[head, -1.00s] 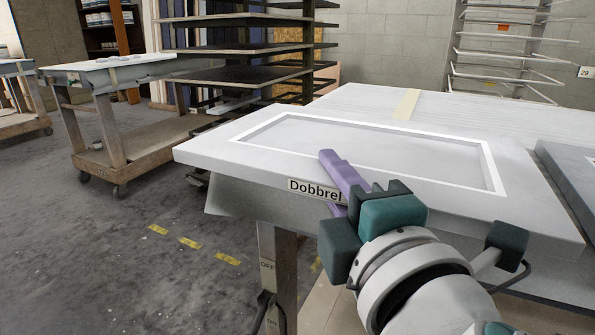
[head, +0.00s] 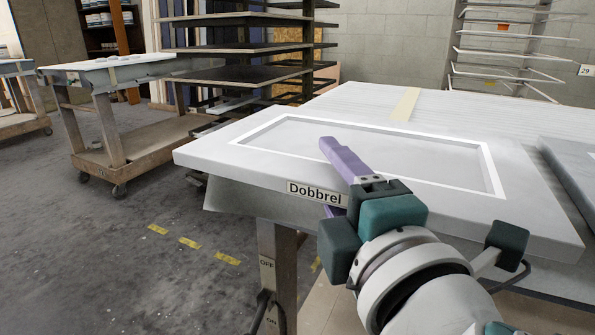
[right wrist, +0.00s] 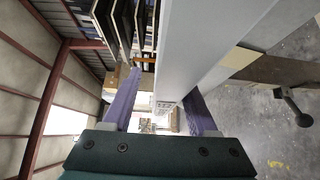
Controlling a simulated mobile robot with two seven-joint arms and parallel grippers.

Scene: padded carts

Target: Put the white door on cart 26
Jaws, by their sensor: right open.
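The white door (head: 215,152), a flat panel with a recessed frame and a "Dobbrel" label on its front edge, lies flat on a padded surface. My right gripper (head: 335,180) is at the door's front edge, open. One purple finger is above the door and the other shows partly below the edge. In the right wrist view the door (right wrist: 184,55) runs between the two spread fingers of the right gripper (right wrist: 163,105). A wooden cart (head: 120,145) stands at the left; its small tag is too small to read. My left gripper is not in view.
A dark shelf rack (head: 240,75) stands behind the door, and a white wire rack (head: 505,70) at the back right. A grey panel (head: 573,170) lies right of the door. Open floor (head: 130,250) with yellow tape marks lies at the left.

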